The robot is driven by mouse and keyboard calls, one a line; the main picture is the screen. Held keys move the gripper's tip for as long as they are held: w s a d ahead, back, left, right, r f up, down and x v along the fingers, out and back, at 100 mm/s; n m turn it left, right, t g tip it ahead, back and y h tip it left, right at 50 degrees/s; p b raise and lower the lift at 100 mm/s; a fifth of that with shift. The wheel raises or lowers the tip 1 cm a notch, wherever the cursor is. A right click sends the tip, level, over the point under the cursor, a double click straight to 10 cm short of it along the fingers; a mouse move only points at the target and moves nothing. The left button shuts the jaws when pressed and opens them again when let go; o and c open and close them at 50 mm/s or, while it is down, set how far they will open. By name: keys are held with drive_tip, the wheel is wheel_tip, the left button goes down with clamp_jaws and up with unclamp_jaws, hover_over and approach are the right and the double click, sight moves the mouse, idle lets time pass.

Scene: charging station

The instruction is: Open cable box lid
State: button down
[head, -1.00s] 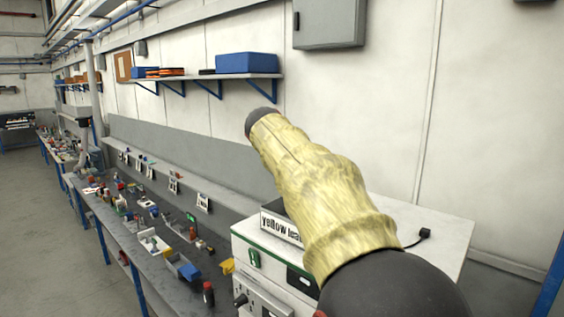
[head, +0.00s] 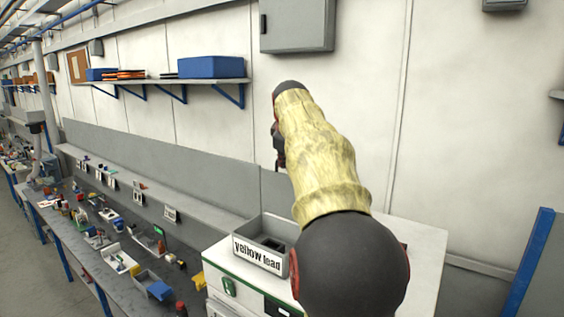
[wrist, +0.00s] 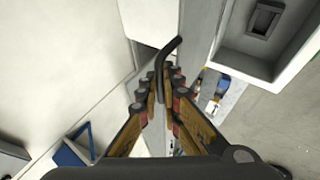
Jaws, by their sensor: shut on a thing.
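A grey open-topped box (head: 285,228) with a white "yellow lead" label stands on a white cabinet. A dark block lies inside it. The box also shows at upper right in the wrist view (wrist: 240,66). I cannot make out a separate lid on it. My gripper (wrist: 163,92) is shut on a thin dark bent rod (wrist: 171,52), which sticks out past the fingertips. I cannot tell what the rod belongs to. In the head view my gripper (head: 279,150) is a small dark shape above and behind the box, partly hidden by my yellow-sleeved arm.
The white cabinet (head: 425,245) has a clear top at right, partly hidden by my arm. A workbench (head: 75,225) with several small items runs left. A wall shelf (head: 160,82) holds a blue bin (head: 212,67). A grey wall box (head: 297,25) hangs above; a blue post (head: 530,265) stands right.

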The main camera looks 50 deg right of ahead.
drive_tip(key=shift+d+f, duration=0.1)
drive_tip(key=shift+d, duration=0.3)
drive_tip(key=c, duration=2.1)
unclamp_jaws()
drive_tip(key=shift+d, duration=0.1)
drive_tip(key=shift+o, duration=0.7)
drive_tip(key=v, duration=1.2)
drive_tip(key=shift+d, duration=0.15)
